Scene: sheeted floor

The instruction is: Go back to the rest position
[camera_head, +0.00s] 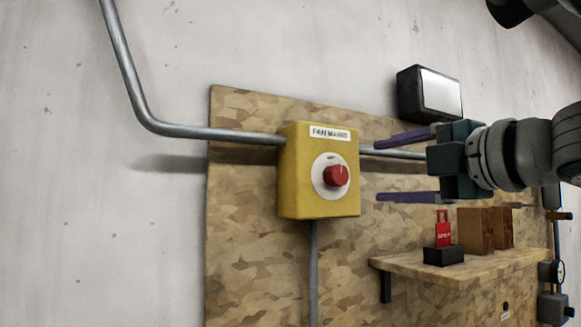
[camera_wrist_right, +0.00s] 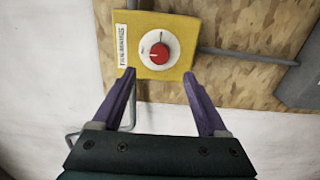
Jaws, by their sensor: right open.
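My right gripper (camera_head: 408,167) comes in from the right with its two purple fingers spread wide and nothing between them. It points left toward a yellow switch box (camera_head: 292,185) with a red rotary knob (camera_head: 337,176) on a white dial, and appears apart from it. In the right wrist view the gripper (camera_wrist_right: 160,95) is open below the yellow box (camera_wrist_right: 182,24), and the red knob (camera_wrist_right: 159,53) shows ahead between the fingers. My left gripper is in neither view.
The box is on a wooden board (camera_head: 240,250) on a pale wall. A grey conduit (camera_head: 125,65) joins the box. Below the gripper, a shelf (camera_head: 480,267) holds a red padlock (camera_head: 443,232) and brown blocks (camera_head: 475,231). A dark lamp box (camera_head: 430,93) is above.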

